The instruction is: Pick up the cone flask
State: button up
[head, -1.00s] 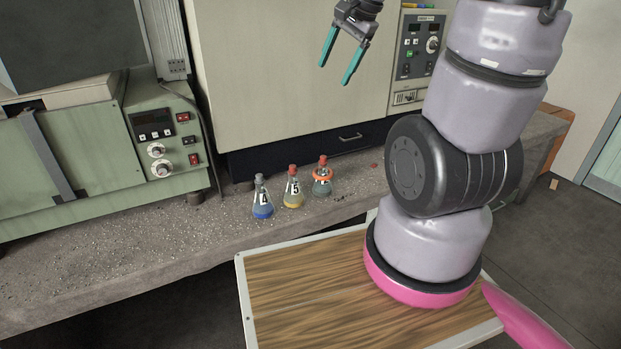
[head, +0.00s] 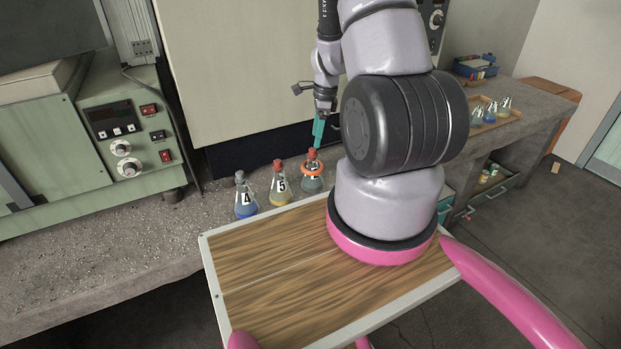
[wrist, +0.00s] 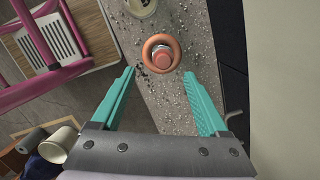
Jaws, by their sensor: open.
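Three cone flasks stand upright in a row on the concrete bench in the head view. The left one (head: 246,203) has a grey stopper, blue liquid and a "4" label. The middle one (head: 279,190) has a red stopper, yellow liquid and a "5" label. The right one (head: 312,184) has a red stopper and an orange ring around its neck. My gripper (head: 317,133) is open and points down just above the right flask. In the wrist view that flask's orange ring (wrist: 149,45) and stopper lie ahead between the open fingertips (wrist: 158,73), apparently untouched.
The concrete bench (head: 120,240) has a green control cabinet (head: 130,130) at left and a large beige cabinet (head: 240,70) behind the flasks. More small flasks (head: 490,112) stand on a tray at right, near a blue bin (head: 474,68).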

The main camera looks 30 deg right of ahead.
aim_at(314, 149)
jog(key=f, duration=0.5)
jog(key=w+f, duration=0.1)
jog(key=f, duration=0.1)
jog(key=shift+a+f, duration=0.3)
jog(key=shift+a, duration=0.1)
jog(key=shift+c, duration=0.3)
grip_shut()
dwell(0.8)
